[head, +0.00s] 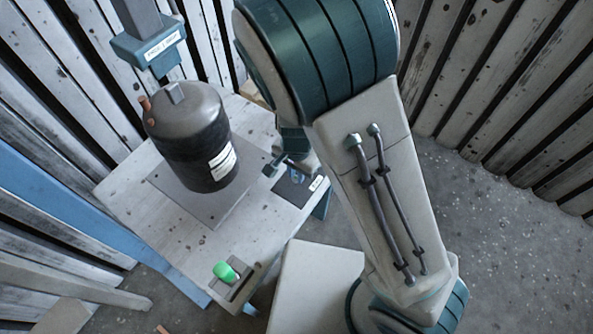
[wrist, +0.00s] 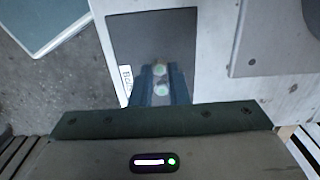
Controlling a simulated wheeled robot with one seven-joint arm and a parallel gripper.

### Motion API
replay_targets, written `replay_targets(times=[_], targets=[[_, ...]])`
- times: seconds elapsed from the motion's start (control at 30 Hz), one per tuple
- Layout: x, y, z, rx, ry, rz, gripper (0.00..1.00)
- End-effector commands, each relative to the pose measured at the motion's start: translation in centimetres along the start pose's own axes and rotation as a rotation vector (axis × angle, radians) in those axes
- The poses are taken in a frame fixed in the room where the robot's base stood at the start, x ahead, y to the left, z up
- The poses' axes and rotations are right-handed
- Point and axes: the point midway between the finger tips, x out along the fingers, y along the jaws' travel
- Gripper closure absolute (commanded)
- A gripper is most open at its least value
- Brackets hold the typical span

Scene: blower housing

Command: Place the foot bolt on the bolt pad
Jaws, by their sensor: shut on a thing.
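The bolt pad (head: 293,190) is a dark rectangular mat at the right edge of the pale table, with a white label. In the wrist view the pad (wrist: 150,30) fills the middle, its label on its left edge. My gripper (wrist: 160,80) is over the pad, its two blue-grey fingers shut on the foot bolt (wrist: 161,90), which shows as pale greenish round parts between them. In the head view my gripper (head: 286,166) is low at the pad's far side, and I cannot make out the bolt there. I cannot tell whether the bolt touches the pad.
A dark blower housing (head: 190,140) stands on a grey plate (head: 225,210) left of the pad, under a hanging teal fixture (head: 148,48). The table (head: 180,245) is otherwise mostly clear.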

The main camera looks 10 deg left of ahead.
Motion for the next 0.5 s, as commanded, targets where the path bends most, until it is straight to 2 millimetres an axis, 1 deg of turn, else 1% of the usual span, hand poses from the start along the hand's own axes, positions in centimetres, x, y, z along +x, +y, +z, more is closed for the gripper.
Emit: replay_targets(times=[0.03,0.07,0.1,0.13,0.4,0.5], targets=[[0.31,0.03,-0.02,0.000,0.000,0.001,0.96],[0.23,0.02,-0.01,0.000,0.000,0.000,0.80],[0.18,0.01,-0.01,0.000,0.000,0.000,0.69],[0.18,0.02,-0.01,0.000,0.000,0.000,0.64],[0.11,0.01,0.00,0.000,0.000,0.000,0.64],[-0.49,-0.02,0.03,-0.001,0.000,0.000,0.64]])
